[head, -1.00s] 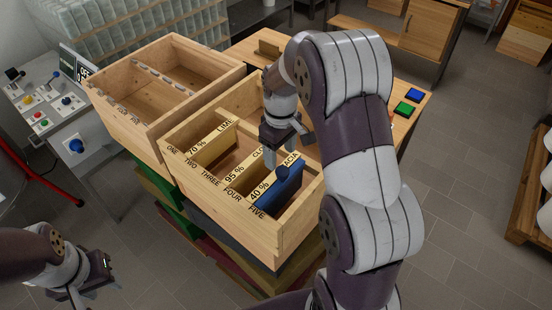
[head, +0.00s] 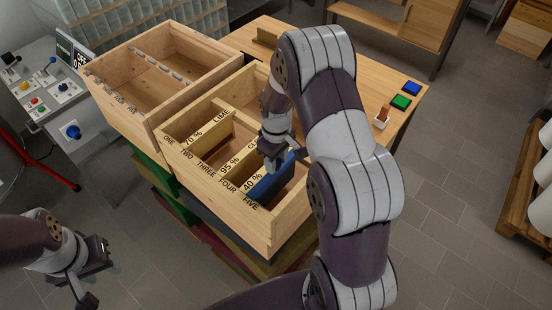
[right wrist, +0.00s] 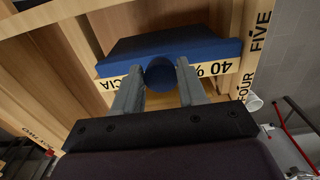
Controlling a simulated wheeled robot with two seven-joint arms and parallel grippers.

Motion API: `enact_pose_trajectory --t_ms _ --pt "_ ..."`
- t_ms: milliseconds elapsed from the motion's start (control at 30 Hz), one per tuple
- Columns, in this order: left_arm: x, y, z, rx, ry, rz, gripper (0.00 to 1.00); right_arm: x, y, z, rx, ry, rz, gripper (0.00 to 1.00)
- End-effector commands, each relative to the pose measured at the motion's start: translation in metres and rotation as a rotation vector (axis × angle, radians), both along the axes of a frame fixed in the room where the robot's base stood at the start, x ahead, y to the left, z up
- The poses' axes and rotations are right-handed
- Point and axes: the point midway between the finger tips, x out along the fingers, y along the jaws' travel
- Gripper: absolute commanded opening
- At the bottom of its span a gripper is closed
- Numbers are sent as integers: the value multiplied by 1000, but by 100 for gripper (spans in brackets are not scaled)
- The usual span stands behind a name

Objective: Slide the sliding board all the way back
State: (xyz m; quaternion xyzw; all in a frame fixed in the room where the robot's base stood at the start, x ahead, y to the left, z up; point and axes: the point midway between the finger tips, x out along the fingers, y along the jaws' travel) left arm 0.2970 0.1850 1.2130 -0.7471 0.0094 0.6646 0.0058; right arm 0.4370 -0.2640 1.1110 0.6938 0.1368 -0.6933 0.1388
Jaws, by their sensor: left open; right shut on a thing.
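The wooden box (head: 285,232) has slot names ONE to FIVE along its near rim. Cross boards divide it. The sliding board (head: 275,184) is blue, its top edge is labelled 40 %, and it stands near the FIVE mark. My right gripper (head: 274,158) is over this board and hides part of it. In the right wrist view, its fingers are shut on the round blue knob (right wrist: 161,76) of the blue board (right wrist: 190,48). My left gripper (head: 92,277) is open and empty at the lower left, apart from the box.
An empty wooden box (head: 160,70) adjoins on the left. A control panel (head: 45,90) stands at far left.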

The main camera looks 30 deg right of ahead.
Motion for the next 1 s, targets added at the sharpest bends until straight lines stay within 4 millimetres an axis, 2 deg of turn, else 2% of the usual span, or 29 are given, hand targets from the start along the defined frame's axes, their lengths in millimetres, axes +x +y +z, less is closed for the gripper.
enact_pose_trajectory --t_ms 333,667,700,767,800,1000 --pt "0 0 1 0 0 0 43 -52 -21 -1 2 5 -2 0" --pt "0 0 1 0 0 0 43 -57 -22 -1 2 4 1 0" --pt "0 0 1 0 0 0 43 -57 -23 -1 2 4 0 44" --pt "0 0 1 0 0 0 43 -57 -22 -1 2 4 0 64" --pt "0 0 1 0 0 0 43 -57 -22 -1 2 4 0 66" --pt "0 0 1 0 0 0 43 -57 -23 -1 1 3 0 66"
